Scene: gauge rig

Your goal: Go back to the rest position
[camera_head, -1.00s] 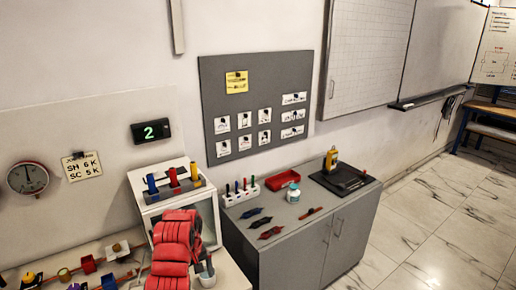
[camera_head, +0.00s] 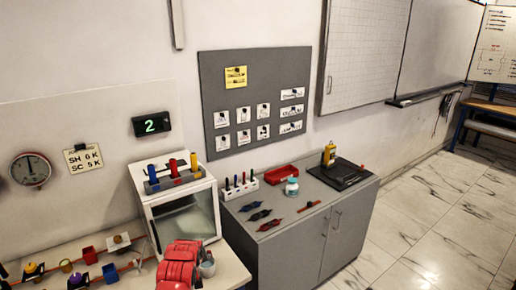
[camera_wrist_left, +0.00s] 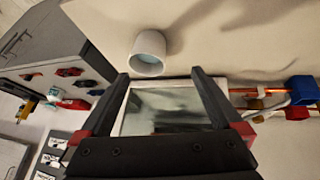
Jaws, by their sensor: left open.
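My red left arm (camera_head: 180,268) shows at the bottom of the head view, in front of the white box (camera_head: 146,210) with a glass front. Its gripper is hidden there. In the left wrist view my left gripper (camera_wrist_left: 160,76) is open, with two dark fingers apart and nothing between them. The glass front (camera_wrist_left: 165,108) of the box shows beyond the fingers. A white cup (camera_wrist_left: 150,50) stands on the bench just past the fingertips, and it also shows beside my arm in the head view (camera_head: 207,268). My right gripper is not in view.
A grey cabinet (camera_head: 335,222) to the right holds a red tray (camera_head: 281,175), a white pen holder (camera_head: 240,191), a bottle and several clips. Red and blue blocks and wires lie on the bench at left. The tiled floor (camera_head: 440,220) at right is clear.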

